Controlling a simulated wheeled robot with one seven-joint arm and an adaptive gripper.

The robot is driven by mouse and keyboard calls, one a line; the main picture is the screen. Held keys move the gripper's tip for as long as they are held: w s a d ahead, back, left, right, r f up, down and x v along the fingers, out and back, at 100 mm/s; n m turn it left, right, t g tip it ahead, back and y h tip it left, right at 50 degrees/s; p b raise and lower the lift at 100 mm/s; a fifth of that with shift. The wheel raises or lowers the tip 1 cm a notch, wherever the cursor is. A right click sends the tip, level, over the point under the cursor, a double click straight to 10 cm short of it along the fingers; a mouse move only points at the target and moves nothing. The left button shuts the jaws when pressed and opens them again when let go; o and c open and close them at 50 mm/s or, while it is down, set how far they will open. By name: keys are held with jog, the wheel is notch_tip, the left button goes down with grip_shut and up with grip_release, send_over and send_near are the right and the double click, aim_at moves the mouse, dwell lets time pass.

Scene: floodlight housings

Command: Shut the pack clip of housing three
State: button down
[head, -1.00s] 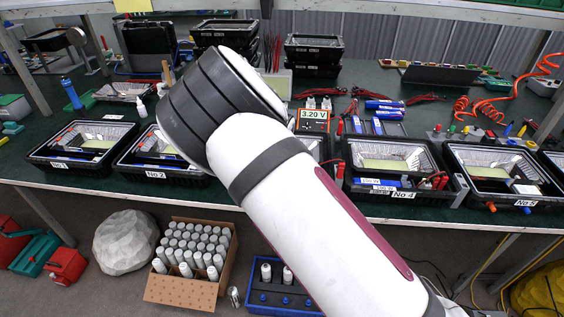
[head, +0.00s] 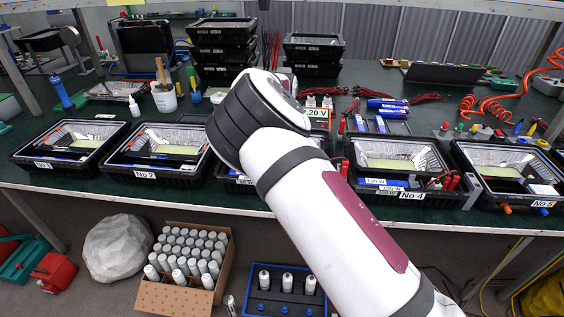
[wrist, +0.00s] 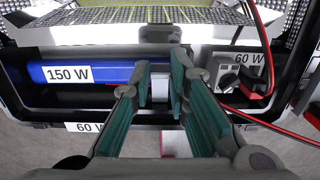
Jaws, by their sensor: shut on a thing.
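Housing three (head: 228,184) is the black floodlight housing between No 2 and No 4. My arm hides most of it in the head view, and its number is covered. In the wrist view its front rim (wrist: 100,116) and a blue 150 W pack (wrist: 110,72) show below me. My gripper (wrist: 160,74), with teal finger pads, is shut on the grey pack clip (wrist: 160,52) just right of the pack's label. The fingers partly cover the clip; whether it is latched I cannot tell. My gripper is hidden in the head view.
A grey connector (wrist: 228,76) and red wires (wrist: 262,50) lie right of my fingers. Housings No 2 (head: 112,168) and No 4 (head: 433,195) stand close on either side. The 3.20 V meter (head: 318,113) stands behind my arm.

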jog(key=shift+f, duration=0.1)
dwell(0.3)
jog(key=c, duration=1.5)
grip_release()
jog(key=r, duration=1.2)
jog(key=shift+s, duration=0.25)
